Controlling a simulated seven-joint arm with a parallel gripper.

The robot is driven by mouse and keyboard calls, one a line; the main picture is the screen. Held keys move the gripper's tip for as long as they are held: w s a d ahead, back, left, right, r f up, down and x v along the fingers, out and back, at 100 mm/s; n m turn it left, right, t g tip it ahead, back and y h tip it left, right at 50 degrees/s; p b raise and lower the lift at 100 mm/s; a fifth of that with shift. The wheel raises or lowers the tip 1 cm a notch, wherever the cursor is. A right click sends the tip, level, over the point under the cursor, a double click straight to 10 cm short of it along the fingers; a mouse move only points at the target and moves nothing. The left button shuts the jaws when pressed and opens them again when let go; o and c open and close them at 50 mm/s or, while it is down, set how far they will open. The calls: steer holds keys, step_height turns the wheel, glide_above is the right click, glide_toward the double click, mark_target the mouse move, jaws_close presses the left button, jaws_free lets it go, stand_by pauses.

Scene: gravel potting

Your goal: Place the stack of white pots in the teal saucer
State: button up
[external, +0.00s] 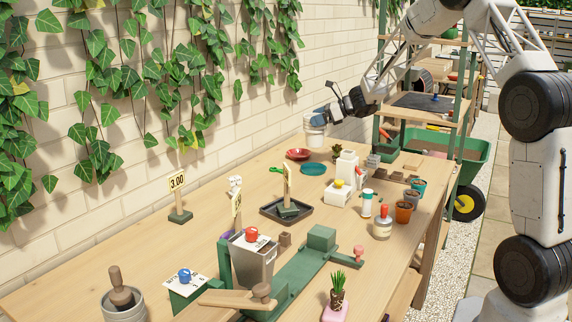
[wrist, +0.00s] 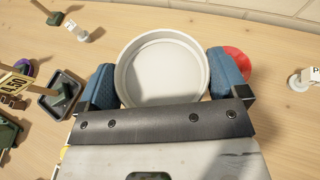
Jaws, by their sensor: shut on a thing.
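My gripper (external: 323,113) is shut on the stack of white pots (external: 315,134) and holds it in the air above the far part of the table. In the wrist view the white pot's round open top (wrist: 163,70) shows between the two blue finger pads (wrist: 160,82), and it looks empty. The teal saucer (external: 313,169) lies flat on the table, below the stack and toward the camera in the external view. Nothing stands in it. It is hidden in the wrist view.
A red saucer (external: 298,154) lies just beyond the teal one; it also shows in the wrist view (wrist: 237,62). A dark tray (external: 270,211) with a sign is nearer the camera. White blocks (external: 338,193) stand to the right. The table along the wall is mostly clear.

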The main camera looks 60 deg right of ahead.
mark_target(319, 142)
steer(key=shift+f, duration=3.15)
steer(key=shift+f, duration=1.85)
steer(key=shift+f, duration=0.15)
steer(key=o, duration=0.9)
steer(key=shift+s+d+r, duration=0.15)
steer(key=shift+s+r, duration=0.2)
steer(key=shift+s, duration=0.1)
steer(key=v, duration=1.1)
